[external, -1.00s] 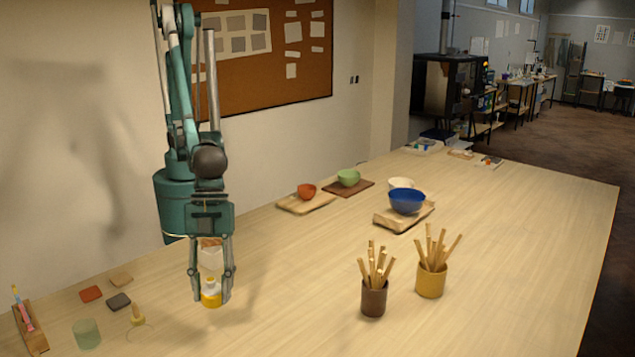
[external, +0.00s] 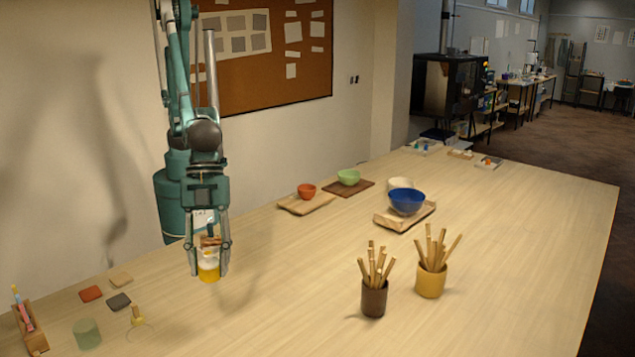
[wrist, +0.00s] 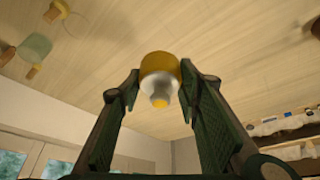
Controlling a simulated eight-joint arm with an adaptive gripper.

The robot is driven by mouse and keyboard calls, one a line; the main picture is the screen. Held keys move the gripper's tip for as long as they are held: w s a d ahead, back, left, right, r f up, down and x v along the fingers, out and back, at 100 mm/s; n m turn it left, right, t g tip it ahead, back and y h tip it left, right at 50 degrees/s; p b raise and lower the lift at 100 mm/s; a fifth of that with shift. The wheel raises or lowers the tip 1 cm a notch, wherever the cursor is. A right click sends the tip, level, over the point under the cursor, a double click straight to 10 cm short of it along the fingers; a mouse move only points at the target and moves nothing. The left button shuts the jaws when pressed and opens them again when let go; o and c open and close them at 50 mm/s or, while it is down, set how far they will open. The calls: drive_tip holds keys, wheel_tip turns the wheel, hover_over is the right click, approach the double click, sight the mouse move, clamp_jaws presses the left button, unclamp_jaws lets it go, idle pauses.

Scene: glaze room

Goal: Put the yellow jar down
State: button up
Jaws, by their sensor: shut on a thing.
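The yellow jar (external: 208,272) has a yellow lower part and a pale upper part. It is between the fingers of my gripper (external: 208,262) in the external view, over the left part of the table. In the wrist view, the jar (wrist: 160,70) sits between the two dark finger pads of my gripper (wrist: 160,85), which is shut on it. Its yellow end points toward the wooden table top. Whether the jar touches the table is hard to tell.
The table (external: 300,285) is clear around the jar. A brown cup of sticks (external: 374,298) and a yellow cup of sticks (external: 431,280) stand to the right. A green cylinder (external: 87,333) and small tiles (external: 119,301) lie to the left. A blue bowl (external: 407,201) stands farther back.

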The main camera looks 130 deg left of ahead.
drive_tip(key=s+a+r+n+t+y+b, duration=0.1)
drive_tip(key=s+a+n, duration=0.3)
drive_tip(key=s+a, duration=0.45)
drive_tip(key=s+a+r+n+y, duration=0.1)
drive_tip(key=s+a+n+y, duration=0.15)
drive_tip(key=s+a, duration=0.6)
drive_tip(key=s+a+f+n+y, duration=0.1)
drive_tip(key=s+a+n, duration=0.2)
drive_tip(key=s+a, duration=0.35)
drive_tip(key=s+a+f+n+y+b, duration=0.1)
drive_tip(key=s+a+n, duration=0.2)
drive_tip(key=s, duration=0.6)
drive_tip(key=s+a+f+n, duration=0.1)
drive_tip(key=s+a+n, duration=0.25)
drive_tip(key=s, duration=0.45)
drive_tip(key=shift+m+g, duration=0.3)
drive_tip(key=shift+m, duration=0.2)
drive_tip(key=shift+w+a+f, duration=0.15)
drive_tip(key=shift+a+f, duration=0.05)
drive_tip(key=shift+f, duration=0.95)
drive_tip(key=shift+w+a+f, duration=0.1)
drive_tip(key=shift+a+f, duration=0.05)
drive_tip(key=shift+f, duration=1)
drive_tip(key=shift+f+b, duration=0.65)
drive_tip(key=shift+f, duration=2.45)
drive_tip(key=shift+f+b, duration=0.4)
drive_tip(key=shift+f, duration=1.45)
drive_tip(key=shift+f, duration=0.2)
